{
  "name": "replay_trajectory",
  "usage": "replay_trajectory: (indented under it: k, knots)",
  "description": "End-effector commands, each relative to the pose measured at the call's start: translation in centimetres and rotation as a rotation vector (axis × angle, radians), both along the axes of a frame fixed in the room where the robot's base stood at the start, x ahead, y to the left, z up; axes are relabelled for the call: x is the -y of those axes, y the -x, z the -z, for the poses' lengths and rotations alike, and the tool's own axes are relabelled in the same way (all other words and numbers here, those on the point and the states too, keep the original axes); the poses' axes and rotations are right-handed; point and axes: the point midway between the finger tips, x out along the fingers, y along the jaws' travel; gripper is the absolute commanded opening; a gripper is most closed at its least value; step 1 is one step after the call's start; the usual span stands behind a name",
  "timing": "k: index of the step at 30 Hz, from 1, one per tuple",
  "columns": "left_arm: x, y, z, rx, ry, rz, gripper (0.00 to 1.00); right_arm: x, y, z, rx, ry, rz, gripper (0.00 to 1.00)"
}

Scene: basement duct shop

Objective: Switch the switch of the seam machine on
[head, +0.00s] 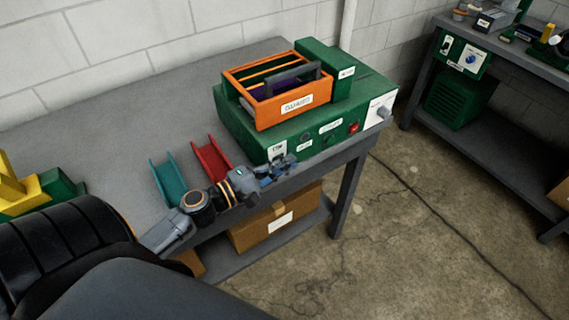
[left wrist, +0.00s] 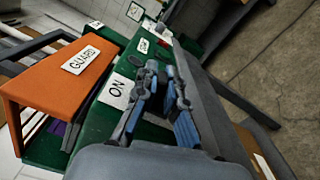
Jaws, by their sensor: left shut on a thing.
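The green seam machine (head: 245,130) stands on the grey bench, with an orange guard (head: 262,118) on top. Its front face carries labels, dark round parts and a red button (head: 354,127). My left gripper (head: 284,168) is at the left end of that face, just below a white label (head: 277,150). In the left wrist view the label (left wrist: 115,91) reads ON, beside the blue-padded fingers of my left gripper (left wrist: 165,105). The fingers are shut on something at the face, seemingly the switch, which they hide. My right gripper is not in view.
A teal channel (head: 172,180) and a red channel (head: 212,159) lie on the bench left of the machine. A cardboard box (head: 270,230) sits on the shelf below. Another bench (head: 480,130) stands at right, with clear floor between.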

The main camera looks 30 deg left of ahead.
Motion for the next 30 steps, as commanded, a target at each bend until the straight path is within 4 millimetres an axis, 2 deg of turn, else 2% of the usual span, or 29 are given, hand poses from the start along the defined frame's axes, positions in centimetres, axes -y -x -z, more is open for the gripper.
replay_trajectory:
  k: [4, 13, 14, 17, 26, 30]
  knots:
    - [-0.1, 0.0, -0.3, -0.030, 0.072, -0.002, 0.00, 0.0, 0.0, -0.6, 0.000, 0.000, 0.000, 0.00]
    - [-0.1, 0.0, -0.2, -0.037, 0.085, -0.002, 0.00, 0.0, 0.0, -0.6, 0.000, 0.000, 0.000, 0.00]
    - [-0.1, 0.0, -0.2, -0.037, 0.085, -0.002, 0.13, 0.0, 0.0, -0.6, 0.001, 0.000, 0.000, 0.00]
    - [-0.1, 0.0, -0.2, -0.037, 0.085, -0.001, 0.33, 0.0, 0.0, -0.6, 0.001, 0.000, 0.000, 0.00]
    - [-0.1, 0.1, -0.2, -0.036, 0.085, -0.001, 0.33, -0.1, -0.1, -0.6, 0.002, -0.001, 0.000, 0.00]
    - [-0.5, 1.1, -0.1, -0.039, 0.087, -0.002, 0.33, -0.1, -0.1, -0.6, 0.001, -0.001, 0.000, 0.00]
